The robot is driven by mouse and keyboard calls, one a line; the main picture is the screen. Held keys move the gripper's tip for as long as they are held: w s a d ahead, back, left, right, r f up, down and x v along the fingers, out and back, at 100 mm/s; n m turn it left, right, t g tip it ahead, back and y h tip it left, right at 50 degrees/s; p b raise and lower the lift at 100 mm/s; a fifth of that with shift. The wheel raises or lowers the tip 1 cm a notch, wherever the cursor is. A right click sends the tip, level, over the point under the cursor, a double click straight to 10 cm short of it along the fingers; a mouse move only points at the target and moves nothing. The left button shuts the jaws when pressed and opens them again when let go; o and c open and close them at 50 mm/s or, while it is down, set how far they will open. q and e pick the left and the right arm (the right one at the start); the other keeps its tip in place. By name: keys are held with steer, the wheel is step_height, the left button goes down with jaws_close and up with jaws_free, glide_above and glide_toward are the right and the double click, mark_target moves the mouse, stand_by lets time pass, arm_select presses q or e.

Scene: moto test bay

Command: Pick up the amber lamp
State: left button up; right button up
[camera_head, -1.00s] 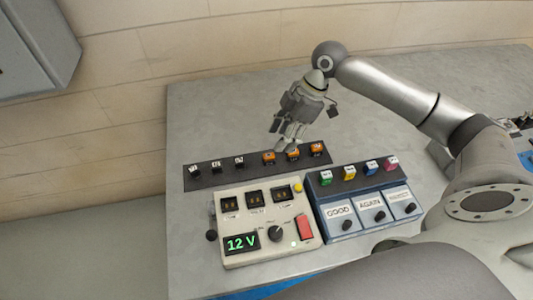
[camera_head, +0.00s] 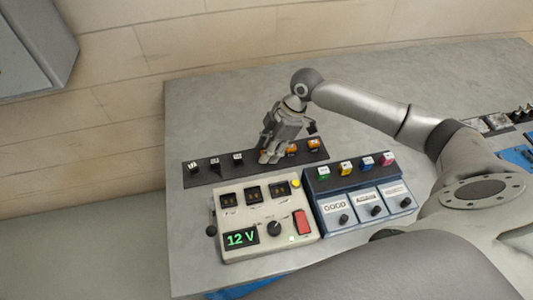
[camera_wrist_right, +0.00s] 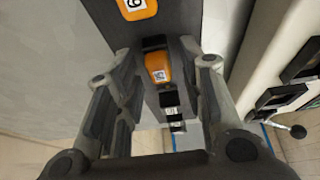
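Three amber lamps stand on the dark strip (camera_head: 200,180): the middle one (camera_head: 291,148) and the right one (camera_head: 313,144) show plainly in the head view. The left amber lamp is mostly hidden there behind my right gripper (camera_head: 268,158). In the right wrist view, this amber lamp (camera_wrist_right: 158,68) lies between the spread fingers of my right gripper (camera_wrist_right: 162,72), with a gap on each side. Another amber lamp (camera_wrist_right: 136,7) is at the top edge. My right gripper is open and points down at the strip. My left gripper is not in view.
Several dark pieces (camera_head: 214,164) stand on the strip's left. The grey bench (camera_head: 220,110) is clear behind the strip.

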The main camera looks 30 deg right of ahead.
steer(key=c, duration=0.6)
steer(key=shift+o, duration=0.2)
steer(key=shift+r, duration=0.15)
